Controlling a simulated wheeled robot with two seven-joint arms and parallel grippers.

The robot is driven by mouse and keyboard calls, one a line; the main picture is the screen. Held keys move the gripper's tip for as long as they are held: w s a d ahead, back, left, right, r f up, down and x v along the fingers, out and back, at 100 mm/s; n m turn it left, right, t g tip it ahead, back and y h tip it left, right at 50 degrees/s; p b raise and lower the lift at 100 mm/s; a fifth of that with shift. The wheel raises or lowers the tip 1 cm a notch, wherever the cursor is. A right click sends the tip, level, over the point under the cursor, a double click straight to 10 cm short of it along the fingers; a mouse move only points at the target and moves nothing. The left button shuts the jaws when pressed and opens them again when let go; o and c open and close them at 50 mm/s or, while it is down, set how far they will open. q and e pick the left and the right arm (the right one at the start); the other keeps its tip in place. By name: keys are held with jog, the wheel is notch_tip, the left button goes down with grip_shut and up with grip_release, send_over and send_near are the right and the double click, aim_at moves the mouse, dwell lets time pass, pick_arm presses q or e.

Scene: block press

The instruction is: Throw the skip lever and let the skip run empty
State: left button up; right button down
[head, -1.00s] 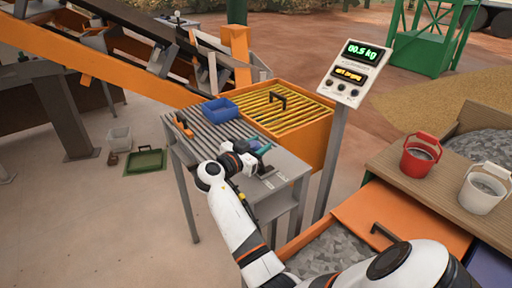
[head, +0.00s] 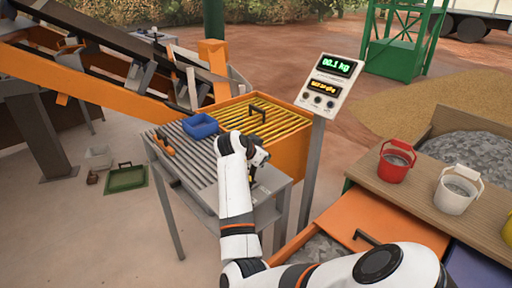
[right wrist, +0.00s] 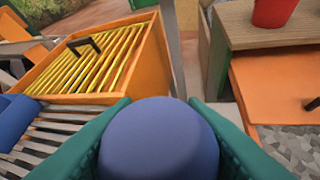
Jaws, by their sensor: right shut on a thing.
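My right gripper (head: 258,160) is above the near right end of the slatted grey table. In the right wrist view its green fingers (right wrist: 160,104) are shut on a rounded blue knob (right wrist: 158,140). Whatever is below the knob is hidden, so I cannot tell whether it belongs to the skip lever. An orange box with a yellow bar grid (head: 285,133) and a black handle stands behind the table; it also shows in the right wrist view (right wrist: 135,75). I cannot identify the skip for sure. My left gripper is not in view.
A blue tray (head: 201,126) lies on the slatted table (head: 180,147). A display post (head: 329,86) reads about 00.1 kg. At right are a red bucket (head: 396,162), a white bucket (head: 457,191) and an orange panel (head: 385,222) beside gravel. A green tray (head: 126,178) lies on the floor.

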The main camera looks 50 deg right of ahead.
jog(key=shift+s+d+f, duration=0.15)
jog(key=shift+d+f, duration=0.2)
jog(key=shift+d, duration=0.1)
jog(key=c, duration=1.2)
grip_release()
jog(key=o, duration=0.3)
jog(key=shift+d, duration=0.1)
jog(key=b+v, duration=0.2)
jog(key=v, duration=1)
